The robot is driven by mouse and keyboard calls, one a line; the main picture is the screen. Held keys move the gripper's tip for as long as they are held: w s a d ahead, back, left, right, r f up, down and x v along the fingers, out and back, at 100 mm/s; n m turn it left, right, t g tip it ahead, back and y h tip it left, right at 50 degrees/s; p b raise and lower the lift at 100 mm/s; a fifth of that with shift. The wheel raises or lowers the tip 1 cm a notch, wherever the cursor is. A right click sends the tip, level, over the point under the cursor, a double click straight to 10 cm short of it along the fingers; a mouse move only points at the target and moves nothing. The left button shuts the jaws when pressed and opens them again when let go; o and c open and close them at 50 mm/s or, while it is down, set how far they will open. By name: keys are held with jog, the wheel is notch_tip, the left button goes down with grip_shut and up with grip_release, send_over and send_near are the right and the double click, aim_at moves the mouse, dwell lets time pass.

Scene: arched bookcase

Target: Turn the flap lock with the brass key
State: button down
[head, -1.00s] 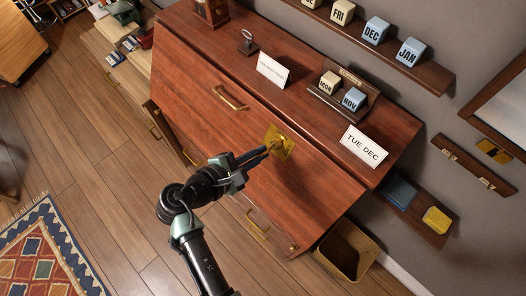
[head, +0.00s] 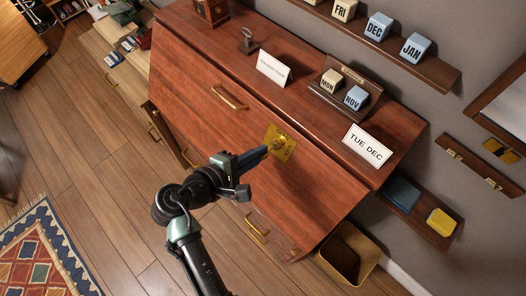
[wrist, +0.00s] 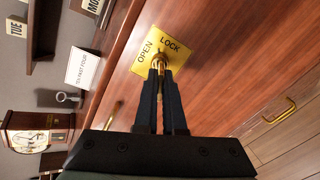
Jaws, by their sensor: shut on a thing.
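The brass lock plate (head: 285,147) is on the red-brown sloping flap (head: 215,125) of the desk. In the wrist view the plate (wrist: 165,36) reads OPEN on the left and LOCK on the right. My gripper (head: 266,150) is at the plate. In the wrist view my gripper (wrist: 160,72) is shut on the brass key (wrist: 159,59), whose visible part is between the fingertips, against the plate. The fingers hide much of the key, and I cannot tell how far it is in or turned. The flap looks closed.
On the desk top stand a TUE DEC card (head: 367,146), a white card (head: 273,68), a block holder (head: 345,92) and a small metal stand (head: 247,41). A wall shelf (head: 435,76) holds calendar blocks. A bin (head: 348,252) stands at the lower right.

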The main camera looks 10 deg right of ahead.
jog(key=shift+d, duration=0.15)
jog(key=c, duration=0.9)
grip_release()
jog(key=shift+p+v, duration=1.85)
jog(key=shift+v, duration=1.2)
jog(key=shift+c, duration=0.3)
